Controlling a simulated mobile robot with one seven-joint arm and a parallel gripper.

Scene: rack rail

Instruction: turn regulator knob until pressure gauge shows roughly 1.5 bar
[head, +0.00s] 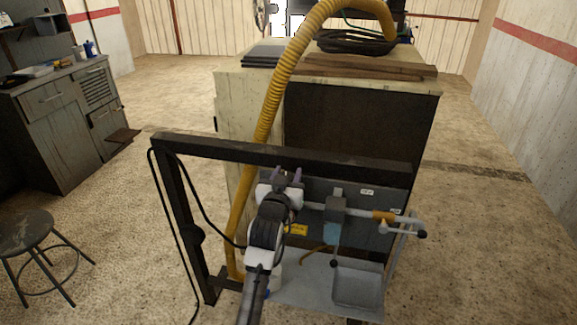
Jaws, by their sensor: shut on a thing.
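My gripper (286,176) is at the upper left of the grey panel (372,237), its two purple-grey fingers on either side of a dark part. It is shut on what seems to be the regulator knob; my wrist and arm hide most of the knob and the regulator body. A pipe runs right from behind my wrist to a grey unit (337,207) with a blue bowl (332,234). The pressure gauge cannot be made out, so no reading shows.
An orange valve section (383,216) and a black-tipped handle (421,234) stick out at right. A grey tray (358,286) sits below. A stool (38,235) stands at left.

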